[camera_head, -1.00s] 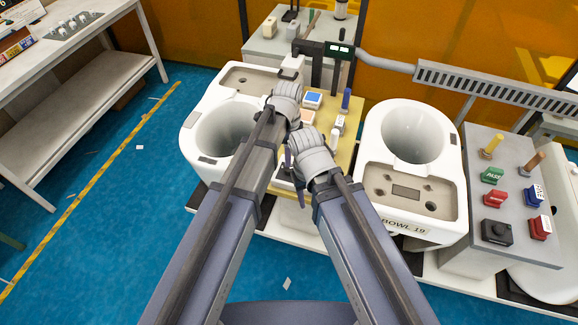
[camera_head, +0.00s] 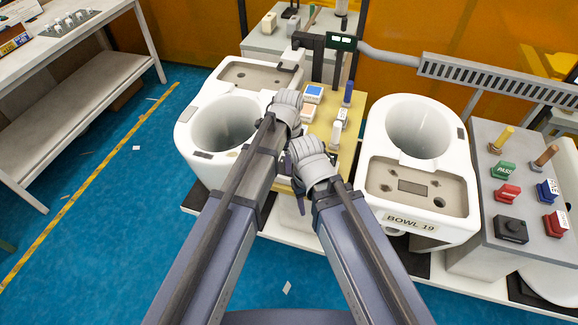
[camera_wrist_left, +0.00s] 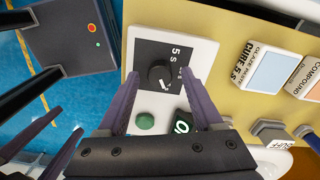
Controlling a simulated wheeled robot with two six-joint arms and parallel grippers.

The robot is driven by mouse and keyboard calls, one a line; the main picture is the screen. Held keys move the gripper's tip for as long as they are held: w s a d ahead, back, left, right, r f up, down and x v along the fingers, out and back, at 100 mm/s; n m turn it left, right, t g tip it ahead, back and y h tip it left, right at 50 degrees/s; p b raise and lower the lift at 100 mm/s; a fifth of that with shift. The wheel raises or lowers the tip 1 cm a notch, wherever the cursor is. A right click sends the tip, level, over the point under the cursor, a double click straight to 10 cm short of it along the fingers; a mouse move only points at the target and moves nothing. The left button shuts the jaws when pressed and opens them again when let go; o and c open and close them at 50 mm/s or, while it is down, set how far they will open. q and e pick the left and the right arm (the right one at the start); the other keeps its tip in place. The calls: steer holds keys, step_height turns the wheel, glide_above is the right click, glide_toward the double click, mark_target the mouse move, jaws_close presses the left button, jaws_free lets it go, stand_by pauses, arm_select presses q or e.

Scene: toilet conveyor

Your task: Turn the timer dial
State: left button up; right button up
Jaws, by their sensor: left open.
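The timer dial (camera_wrist_left: 161,75) is a black knob with a pointer on a dark square face. It sits on a white plate (camera_wrist_left: 203,55) and shows in the left wrist view. My left gripper (camera_wrist_left: 160,78) is open, with one purple finger on each side of the dial in the picture. I cannot tell whether the fingers touch it. In the head view my wrists cover the dial and the left fingertips. My right arm's wrist (camera_head: 312,165) is close beside the left one, over the yellow panel's near end; its jaw opening is unclear.
A green round button (camera_wrist_left: 145,121) and a green-black ON switch (camera_wrist_left: 183,123) sit below the dial. The yellow panel (camera_head: 322,125) stands between two white toilet bowls (camera_head: 190,135) (camera_head: 455,190). A grey console (camera_head: 480,225) with coloured blocks stands at right.

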arm_select(q)
steer(key=shift+f, duration=0.4)
steer(key=shift+c, duration=0.4)
jaws_close()
